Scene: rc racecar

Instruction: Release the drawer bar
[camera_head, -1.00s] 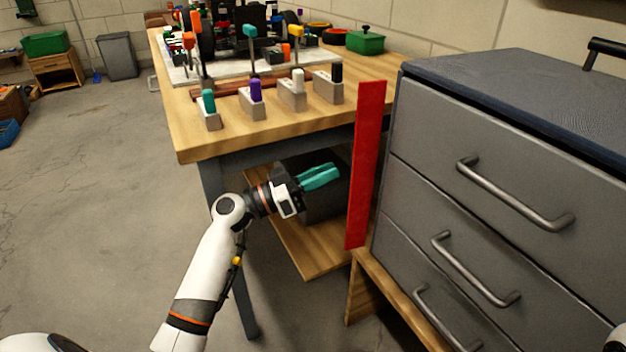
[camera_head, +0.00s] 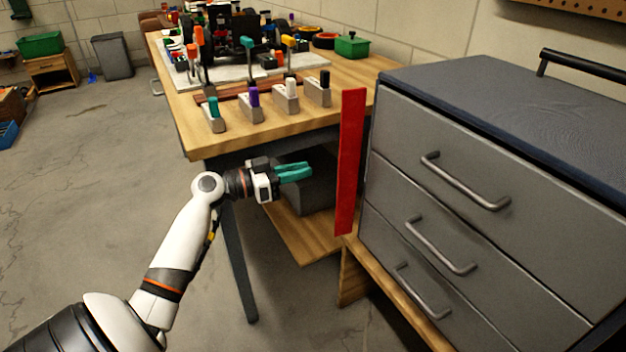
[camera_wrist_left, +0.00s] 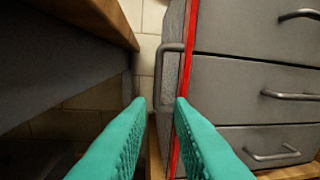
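The drawer bar is a long red upright strip (camera_head: 349,160) at the left front edge of the grey drawer cabinet (camera_head: 395,140). In the left wrist view the red strip (camera_wrist_left: 185,60) runs beside the drawer fronts, and a grey handle (camera_wrist_left: 160,72) stands out at its left, beyond the fingertips. My left gripper (camera_head: 311,172) has teal fingers and is left of the red bar, apart from it. My right gripper is out of view.
A wooden workbench (camera_head: 262,131) stands left of the cabinet; its top edge is above my left gripper. A dark box (camera_head: 310,195) sits on the bench's lower shelf (camera_head: 300,240). Drawer handles (camera_head: 465,182) stick out from the cabinet front. Open floor lies at the left.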

